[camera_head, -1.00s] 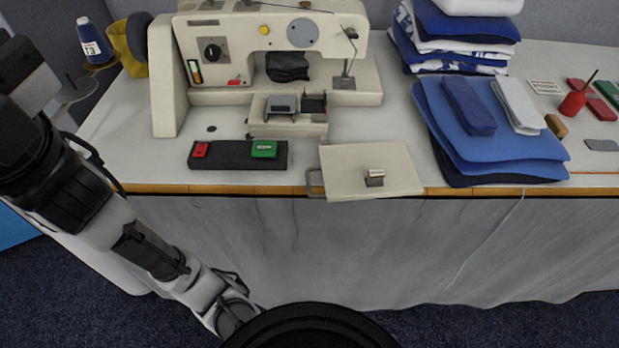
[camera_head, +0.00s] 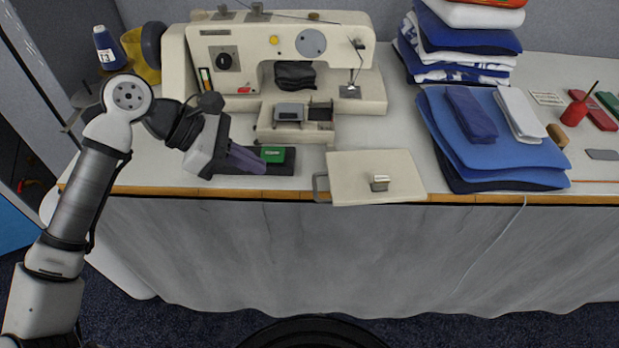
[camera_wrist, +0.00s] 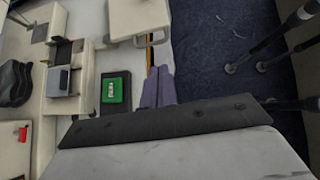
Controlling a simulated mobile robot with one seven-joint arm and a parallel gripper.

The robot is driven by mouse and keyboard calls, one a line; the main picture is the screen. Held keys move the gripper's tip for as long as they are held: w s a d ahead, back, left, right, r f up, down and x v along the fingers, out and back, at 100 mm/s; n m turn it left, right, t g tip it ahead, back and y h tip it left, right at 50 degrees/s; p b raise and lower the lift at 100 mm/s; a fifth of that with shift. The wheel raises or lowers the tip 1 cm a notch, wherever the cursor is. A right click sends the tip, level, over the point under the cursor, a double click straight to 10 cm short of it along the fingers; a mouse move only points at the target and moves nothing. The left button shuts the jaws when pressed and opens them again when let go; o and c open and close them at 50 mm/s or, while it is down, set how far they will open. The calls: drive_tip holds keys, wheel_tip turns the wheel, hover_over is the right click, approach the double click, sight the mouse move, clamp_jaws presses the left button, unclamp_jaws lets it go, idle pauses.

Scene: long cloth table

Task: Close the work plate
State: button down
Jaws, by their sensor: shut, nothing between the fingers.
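The work plate (camera_head: 362,172) is a flat cream panel lying at the table's front edge, in front of the sewing machine (camera_head: 280,45) and apart from its open bay (camera_head: 292,113). A small metal-topped block (camera_head: 379,183) sits on the plate, and a grey loop (camera_head: 319,188) sticks out at its left side. My gripper (camera_head: 258,163) is shut and empty, with purple-grey fingers over the black switch box, left of the plate. In the wrist view the shut fingers (camera_wrist: 158,86) point toward the plate (camera_wrist: 138,18), with a gap between.
The black switch box (camera_head: 230,168) has a green button (camera_head: 273,154); its red button is hidden by my gripper. A stack of blue cloth (camera_head: 500,165) lies right of the plate. A thread spool (camera_head: 108,48) stands at the back left.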

drive_tip(key=p, duration=0.3)
approach(316, 194)
drive_tip(key=x, duration=0.5)
drive_tip(key=shift+w+d+f+p, duration=0.15)
drive_tip(key=shift+d+p, duration=0.3)
drive_tip(key=shift+d, duration=0.5)
drive_tip(key=shift+w+d+f+p, duration=0.15)
drive_tip(key=shift+d+p, duration=0.25)
drive_tip(key=shift+d, duration=0.5)
drive_tip(key=shift+s+f+b, duration=0.1)
drive_tip(key=shift+b, duration=0.4)
